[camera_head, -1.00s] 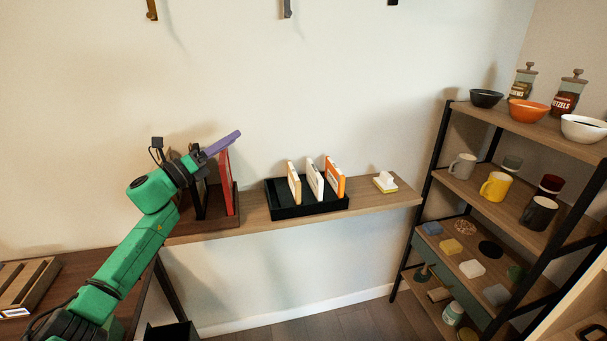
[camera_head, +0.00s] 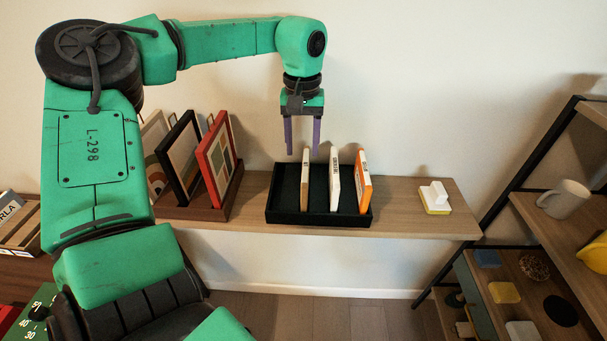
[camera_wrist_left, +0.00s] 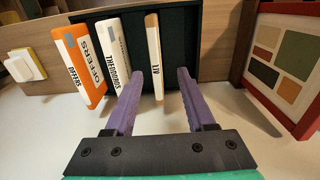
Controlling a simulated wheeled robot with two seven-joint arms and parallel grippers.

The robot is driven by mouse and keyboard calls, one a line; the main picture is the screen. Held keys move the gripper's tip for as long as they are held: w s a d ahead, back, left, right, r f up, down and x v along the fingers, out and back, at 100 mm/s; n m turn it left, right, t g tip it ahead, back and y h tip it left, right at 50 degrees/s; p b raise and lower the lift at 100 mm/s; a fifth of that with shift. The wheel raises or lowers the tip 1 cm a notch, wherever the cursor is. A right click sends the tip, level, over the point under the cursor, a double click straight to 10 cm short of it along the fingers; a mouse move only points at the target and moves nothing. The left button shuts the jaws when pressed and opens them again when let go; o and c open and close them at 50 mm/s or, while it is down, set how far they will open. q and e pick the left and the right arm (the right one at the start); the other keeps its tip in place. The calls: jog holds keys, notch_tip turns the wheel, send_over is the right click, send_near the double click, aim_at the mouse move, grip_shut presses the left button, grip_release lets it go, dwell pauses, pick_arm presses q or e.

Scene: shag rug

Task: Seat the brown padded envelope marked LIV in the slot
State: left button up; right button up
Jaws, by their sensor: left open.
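The brown padded envelope marked LIV (camera_head: 305,180) stands upright in the black slotted tray (camera_head: 284,208), leftmost of the three items there in the head view. It also shows in the left wrist view (camera_wrist_left: 155,52), with LIV on its pale edge. My left gripper (camera_head: 303,152) points down above the tray, close to the envelope's top. In the left wrist view its purple fingers (camera_wrist_left: 157,75) are open, one on each side of the envelope's edge, with space on both sides. The envelope's foot is hidden by the tray wall. My right gripper is not in view.
Picture frames (camera_head: 216,160) lean in a wooden holder to the left. A white and yellow block (camera_head: 435,197) sits on the right, with bare shelf between.

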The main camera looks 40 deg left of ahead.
aim_at(306, 164)
pick_arm(q)
jog(key=f, duration=0.1)
jog(key=w+f, duration=0.1)
jog(key=shift+w+d+f+p, duration=0.2)
jog(key=shift+f+p, duration=0.1)
jog(key=shift+p, duration=0.1)
jog(key=f, duration=0.1)
jog(key=f+p, duration=0.1)
jog(key=f, duration=0.2)
jog(key=shift+s+a+f+p, duration=0.15)
jog(key=shift+a+p, duration=0.1)
jog(key=shift+p, duration=0.1)
jog(key=shift+f, duration=0.15)
jog(key=shift+c, duration=1.2)
jog(key=shift+d, duration=0.1)
jog(key=c, duration=0.6)
grip_shut()
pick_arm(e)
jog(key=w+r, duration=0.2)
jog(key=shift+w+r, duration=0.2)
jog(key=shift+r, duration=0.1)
